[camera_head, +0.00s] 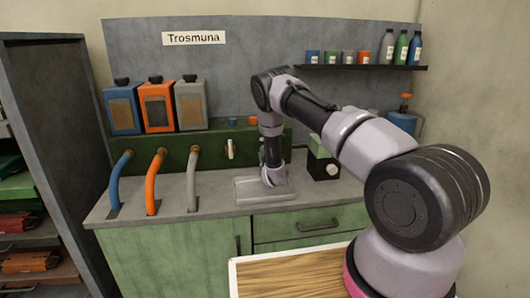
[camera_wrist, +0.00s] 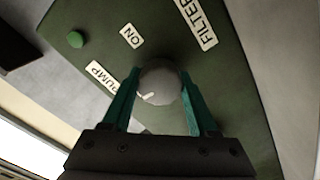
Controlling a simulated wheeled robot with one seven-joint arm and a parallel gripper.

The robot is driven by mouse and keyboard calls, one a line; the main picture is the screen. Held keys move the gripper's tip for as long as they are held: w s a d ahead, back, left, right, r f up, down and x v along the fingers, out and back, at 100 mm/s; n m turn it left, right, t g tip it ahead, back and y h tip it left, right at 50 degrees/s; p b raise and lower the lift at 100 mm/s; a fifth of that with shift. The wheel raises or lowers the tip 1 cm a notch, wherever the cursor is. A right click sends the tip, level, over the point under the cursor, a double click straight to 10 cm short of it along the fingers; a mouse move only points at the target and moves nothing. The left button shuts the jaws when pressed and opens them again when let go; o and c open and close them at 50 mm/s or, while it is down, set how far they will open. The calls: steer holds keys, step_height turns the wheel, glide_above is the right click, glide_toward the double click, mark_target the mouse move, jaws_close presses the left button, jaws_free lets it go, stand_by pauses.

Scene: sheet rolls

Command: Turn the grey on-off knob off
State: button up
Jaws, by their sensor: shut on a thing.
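The grey knob (camera_wrist: 158,82) is round and sits on a dark green panel (camera_wrist: 235,85) in the wrist view. A white mark on its face points to the lower left of that picture. My gripper (camera_wrist: 160,76) has its two teal fingers closed on the knob, one on each side. A white "ON" label (camera_wrist: 131,36) lies above and left of the knob. In the head view the knob cannot be made out behind my arm.
In the head view, blue, orange and grey canisters (camera_head: 158,106) stand at the back left, above several bent hoses (camera_head: 155,180). A shelf (camera_head: 365,67) with cups and bottles is at the right.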

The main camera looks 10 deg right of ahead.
steer(key=shift+n, duration=0.5)
steer(key=o, duration=1.4)
steer(key=s, duration=1)
steer(key=shift+s, duration=0.4)
